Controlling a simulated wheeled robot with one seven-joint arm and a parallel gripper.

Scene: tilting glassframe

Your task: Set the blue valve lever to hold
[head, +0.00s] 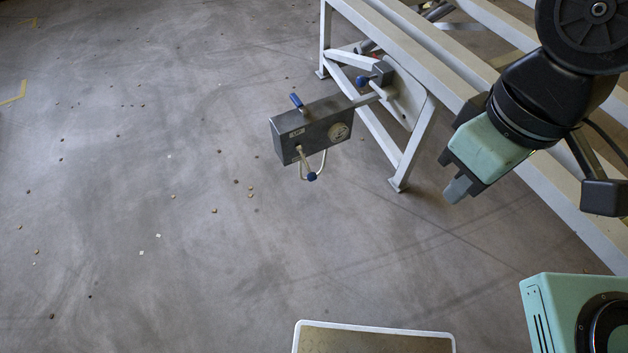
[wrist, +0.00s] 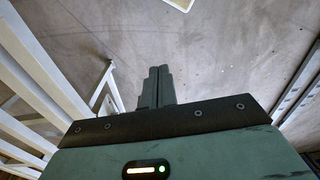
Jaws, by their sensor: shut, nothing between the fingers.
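A grey control box (head: 312,126) with a round gauge (head: 339,132) is fixed to the end of the white frame. A blue lever handle (head: 297,101) stands up, tilted, on top of the box. Another blue handle (head: 363,80) is on the bracket behind it, and a blue knob (head: 311,176) hangs below on a pale looped pipe. I cannot tell which one is the valve lever, and any position marks are too small to read. My gripper (head: 457,190) is shut and empty, well to the right of the box. Its closed fingers show in the wrist view (wrist: 158,86).
The white frame (head: 466,63) runs along the right behind my arm, with a leg (head: 412,150) between box and gripper. A white-rimmed panel (head: 297,338) is at the bottom edge. Small bits lie scattered on the otherwise open floor at left.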

